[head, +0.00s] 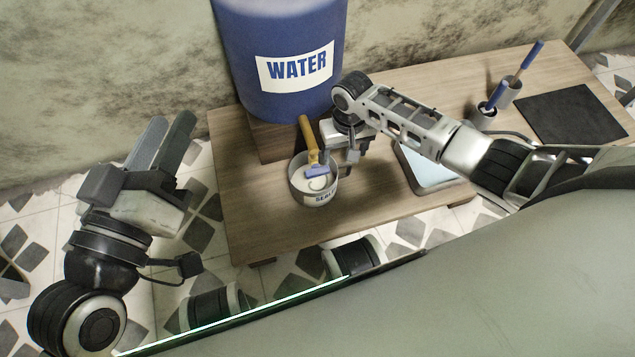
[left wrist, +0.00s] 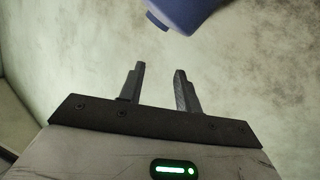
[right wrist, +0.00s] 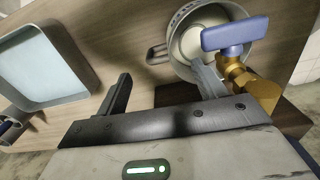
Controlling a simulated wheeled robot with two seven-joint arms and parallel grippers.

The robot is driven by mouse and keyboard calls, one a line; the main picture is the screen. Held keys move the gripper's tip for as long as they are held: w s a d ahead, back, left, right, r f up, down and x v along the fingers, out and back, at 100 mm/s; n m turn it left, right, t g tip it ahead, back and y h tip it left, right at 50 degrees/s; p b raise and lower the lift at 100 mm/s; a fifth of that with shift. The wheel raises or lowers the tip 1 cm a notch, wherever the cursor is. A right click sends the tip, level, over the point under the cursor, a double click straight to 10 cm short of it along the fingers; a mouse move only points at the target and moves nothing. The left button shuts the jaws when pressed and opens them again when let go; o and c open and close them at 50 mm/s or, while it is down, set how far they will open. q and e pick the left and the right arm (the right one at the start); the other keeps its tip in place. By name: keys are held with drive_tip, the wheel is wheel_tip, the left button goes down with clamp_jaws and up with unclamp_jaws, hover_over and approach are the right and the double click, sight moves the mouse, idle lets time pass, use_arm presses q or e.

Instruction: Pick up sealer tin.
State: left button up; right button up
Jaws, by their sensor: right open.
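The sealer tin (head: 318,197) is a small grey can with a white label and pale contents. It stands upright on the wooden table, below the water barrel's brass tap, and has a loop handle on its right side. It also shows in the right wrist view (right wrist: 187,70), partly covered by the tap and a finger. My right gripper (head: 346,160) is open beside the tin; the handle (right wrist: 157,53) appears between its fingers (right wrist: 163,82) in the right wrist view, and I see no grip on it. My left gripper (head: 168,130) is open and empty, left of the table.
The tap's blue handle (head: 317,171) overhangs the tin. The blue water barrel (head: 280,55) stands on a wooden block (head: 275,142). A pale tray (head: 428,172) lies right of the tin. Cups with brushes (head: 484,118) and a dark mat (head: 570,115) are farther right. The table's front left is clear.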

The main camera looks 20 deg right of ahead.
sight(343, 164)
drive_tip(key=shift+f+b, duration=0.35)
drive_tip(key=shift+f, duration=0.15)
drive_tip(key=f+b, duration=0.2)
drive_tip(key=f, duration=0.1)
drive_tip(key=f+b, duration=0.1)
drive_tip(key=shift+w+d+f+b, duration=0.2)
drive_tip(key=shift+w+b, duration=0.05)
drive_tip(key=shift+b, duration=0.05)
use_arm(q)
wheel_tip(343, 164, up, 8)
drive_tip(key=m+t+h, duration=0.4)
drive_tip(key=m, duration=0.3)
drive_tip(key=shift+w+a+h, duration=0.3)
drive_tip(key=shift+w, duration=0.05)
use_arm(e)
clamp_jaws()
